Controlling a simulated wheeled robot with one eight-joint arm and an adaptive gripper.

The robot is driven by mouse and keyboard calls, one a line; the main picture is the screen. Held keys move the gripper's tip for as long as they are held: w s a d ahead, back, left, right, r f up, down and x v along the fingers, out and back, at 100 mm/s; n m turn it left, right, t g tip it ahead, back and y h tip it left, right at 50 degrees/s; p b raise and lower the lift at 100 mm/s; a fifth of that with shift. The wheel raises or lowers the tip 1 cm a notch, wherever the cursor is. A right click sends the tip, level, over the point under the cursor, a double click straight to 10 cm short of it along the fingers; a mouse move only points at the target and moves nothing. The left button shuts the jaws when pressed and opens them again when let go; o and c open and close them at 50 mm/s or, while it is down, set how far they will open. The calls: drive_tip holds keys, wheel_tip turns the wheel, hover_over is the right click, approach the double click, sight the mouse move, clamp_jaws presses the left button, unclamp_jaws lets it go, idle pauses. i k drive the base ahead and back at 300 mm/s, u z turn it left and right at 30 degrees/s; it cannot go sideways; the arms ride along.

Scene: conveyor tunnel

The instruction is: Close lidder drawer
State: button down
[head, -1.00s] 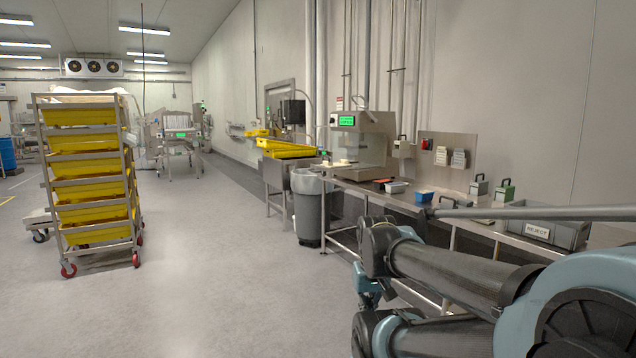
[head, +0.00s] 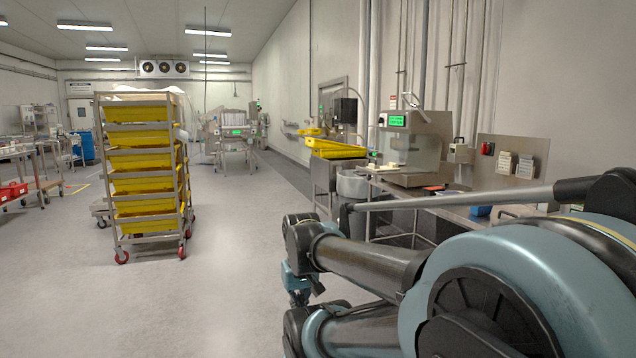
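The machine with a lit green display (head: 413,140) stands on the steel bench along the right wall; I take it to be the lidder. Its front has an open-looking bay with pale items at its left side. I cannot make out a drawer or whether one is out. My arm fills the lower right and hides much of the bench. The end of my arm, with what looks like my gripper (head: 299,294), hangs low in the centre, well short of the machine and touching nothing. Its fingers are too small and dark to read.
A wheeled rack of yellow trays (head: 145,165) stands on the left. The floor (head: 235,240) between rack and bench is clear.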

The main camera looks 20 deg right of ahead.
sight(362, 172)
drive_tip(key=u, duration=0.25)
drive_tip(key=i, duration=1.05)
drive_tip(key=z, duration=0.5)
drive_tip(key=i, duration=0.65)
drive_tip(key=z, duration=0.35)
